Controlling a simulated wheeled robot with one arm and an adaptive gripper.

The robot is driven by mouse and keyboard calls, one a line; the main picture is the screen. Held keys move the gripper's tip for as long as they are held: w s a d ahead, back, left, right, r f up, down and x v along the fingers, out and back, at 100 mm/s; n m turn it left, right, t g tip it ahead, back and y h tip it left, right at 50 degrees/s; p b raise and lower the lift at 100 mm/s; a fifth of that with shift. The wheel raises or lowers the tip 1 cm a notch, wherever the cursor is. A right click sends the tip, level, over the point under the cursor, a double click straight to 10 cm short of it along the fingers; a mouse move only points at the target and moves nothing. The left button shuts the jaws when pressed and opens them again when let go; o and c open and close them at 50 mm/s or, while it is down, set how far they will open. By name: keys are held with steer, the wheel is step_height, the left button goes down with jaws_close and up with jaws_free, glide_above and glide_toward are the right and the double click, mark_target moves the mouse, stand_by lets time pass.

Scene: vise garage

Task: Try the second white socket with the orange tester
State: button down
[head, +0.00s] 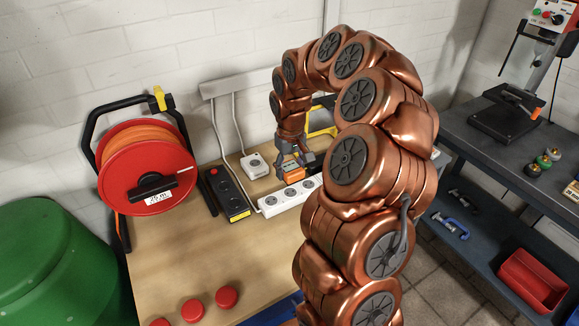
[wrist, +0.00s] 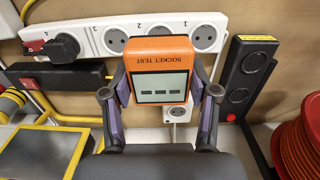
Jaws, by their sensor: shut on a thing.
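My gripper (head: 295,166) is shut on the orange tester (head: 294,174). In the wrist view the gripper (wrist: 160,100) grips it by both sides, and its face (wrist: 158,55) reads "SOCKET TEST" above a screen of dashes. The white power strip (head: 272,211) lies on the bench just in front of the tester in the head view. In the wrist view its sockets are numbered upside down. The second socket (wrist: 159,29) shows empty right beyond the tester's top edge, between sockets 1 and 3. Whether the tester touches the strip cannot be told.
A black plug (wrist: 65,47) sits in socket 4. A white single-socket box (head: 255,167) and a black strip (head: 237,206) with a red switch lie close by. An orange cable reel (head: 145,165) stands left. Red caps (head: 226,297) lie at the front; the bench's middle is clear.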

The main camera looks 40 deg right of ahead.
mark_target(290, 166)
steer(key=shift+f+b, duration=0.4)
steer(key=shift+f, duration=2.5)
steer(key=shift+b, duration=1.15)
stand_by(0.5)
steer(key=shift+f+b, duration=0.45)
steer(key=shift+f, duration=0.1)
stand_by(0.3)
steer(key=shift+c, duration=1.1)
jaws_free()
step_height(290, 166, up, 12)
